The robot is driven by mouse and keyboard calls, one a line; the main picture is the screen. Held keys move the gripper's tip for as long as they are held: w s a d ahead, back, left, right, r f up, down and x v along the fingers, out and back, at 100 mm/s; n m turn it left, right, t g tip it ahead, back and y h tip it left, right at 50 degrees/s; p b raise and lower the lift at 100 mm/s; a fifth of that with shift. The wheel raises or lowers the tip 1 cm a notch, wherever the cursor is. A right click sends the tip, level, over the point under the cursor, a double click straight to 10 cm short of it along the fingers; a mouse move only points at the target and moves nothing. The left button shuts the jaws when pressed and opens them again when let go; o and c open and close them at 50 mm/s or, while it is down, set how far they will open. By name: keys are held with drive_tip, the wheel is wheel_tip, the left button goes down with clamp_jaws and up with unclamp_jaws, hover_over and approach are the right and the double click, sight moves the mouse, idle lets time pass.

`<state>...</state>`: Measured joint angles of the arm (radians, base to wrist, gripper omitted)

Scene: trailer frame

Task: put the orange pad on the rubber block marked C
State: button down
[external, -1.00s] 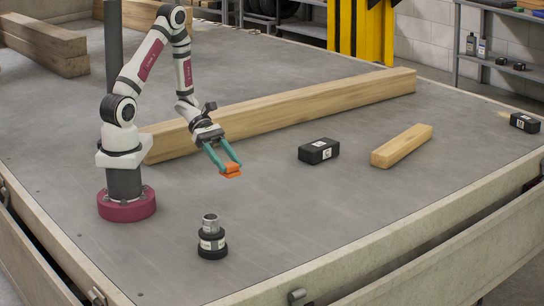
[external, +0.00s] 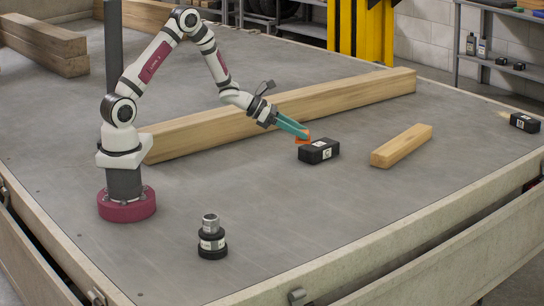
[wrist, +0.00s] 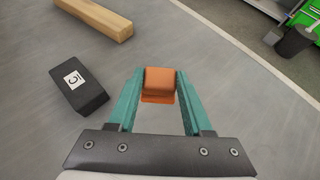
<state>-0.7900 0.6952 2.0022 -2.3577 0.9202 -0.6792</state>
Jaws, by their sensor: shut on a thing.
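My gripper (external: 304,135) has teal fingers and is shut on the orange pad (external: 302,140). In the wrist view the pad (wrist: 160,84) sits between the fingertips of my gripper (wrist: 158,88). The black rubber block (external: 319,152) rests on the grey deck. Its white label shows a C in the wrist view, where the block (wrist: 84,97) lies to the left of the gripper. In the external view the pad overlaps the block's upper left edge; the wrist view shows it beside the block, not over it.
A short wooden piece (external: 402,146) lies right of the block. A long timber beam (external: 345,97) runs behind the gripper. Another black block (external: 524,123) lies at the far right. A black and metal fitting (external: 211,238) stands at the front. The deck (external: 290,215) between is clear.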

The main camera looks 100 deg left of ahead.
drive_tip(key=w+a+r+n+y, duration=0.4)
drive_tip(key=w+a, duration=0.1)
drive_tip(key=w, duration=0.1)
drive_tip(key=g, duration=0.1)
hover_over(315, 144)
drive_tip(key=d, duration=0.1)
drive_tip(key=shift+y, duration=0.3)
wheel_tip(315, 144, down, 7)
drive_tip(key=shift+r, duration=0.15)
drive_tip(key=shift+a+f, duration=0.15)
drive_tip(key=shift+f, duration=1)
drive_tip(key=shift+a+f, duration=0.15)
drive_tip(key=shift+f, duration=0.95)
drive_tip(key=shift+c, duration=1.6)
unclamp_jaws()
drive_tip(key=shift+f, duration=0.1)
